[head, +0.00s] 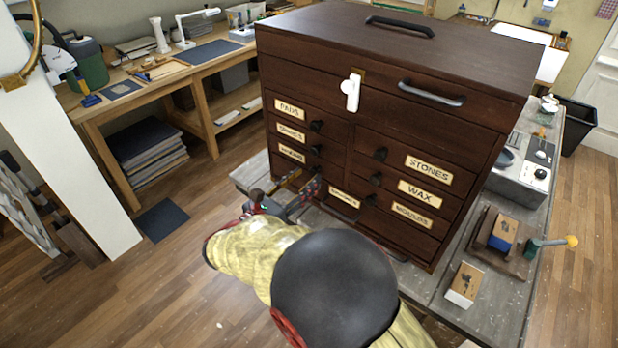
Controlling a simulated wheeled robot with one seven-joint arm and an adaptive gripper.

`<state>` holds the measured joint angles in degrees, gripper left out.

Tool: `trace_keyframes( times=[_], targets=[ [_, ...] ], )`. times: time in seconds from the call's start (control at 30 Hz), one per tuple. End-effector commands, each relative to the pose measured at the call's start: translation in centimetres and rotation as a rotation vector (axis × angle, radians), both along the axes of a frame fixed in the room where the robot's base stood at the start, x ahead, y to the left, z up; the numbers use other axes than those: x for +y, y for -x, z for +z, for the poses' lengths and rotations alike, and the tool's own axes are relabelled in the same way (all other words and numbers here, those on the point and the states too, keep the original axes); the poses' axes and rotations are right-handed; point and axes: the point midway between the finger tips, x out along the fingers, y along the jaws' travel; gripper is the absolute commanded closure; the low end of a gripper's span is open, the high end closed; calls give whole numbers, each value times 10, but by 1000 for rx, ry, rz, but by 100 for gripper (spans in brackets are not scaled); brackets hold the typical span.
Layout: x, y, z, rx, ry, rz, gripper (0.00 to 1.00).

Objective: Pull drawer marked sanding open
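A dark brown wooden chest (420,60) stands on a grey bench and has several small drawers with black knobs and cream label plates. I read PADS (289,109), STONES (428,170) and WAX (419,192). All visible drawers look shut. My gripper (304,184) is low at the chest's left front, by the lower left drawers. My arm hides part of that area, and finger contact is unclear.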

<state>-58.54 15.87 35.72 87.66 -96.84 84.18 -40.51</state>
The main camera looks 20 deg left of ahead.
Motion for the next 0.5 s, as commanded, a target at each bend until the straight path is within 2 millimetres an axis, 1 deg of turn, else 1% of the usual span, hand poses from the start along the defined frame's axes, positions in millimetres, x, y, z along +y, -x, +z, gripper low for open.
trace_keyframes(
  times=[0.03, 0.1, 0.2, 0.5],
  targets=[
    [-3, -7, -1, -1, -1, -2, 61],
    [-6, -13, -1, -1, -2, -2, 61],
    [-8, -19, 0, 0, -2, -1, 61],
    [-9, -22, 1, -1, -2, 0, 61]
  ],
)
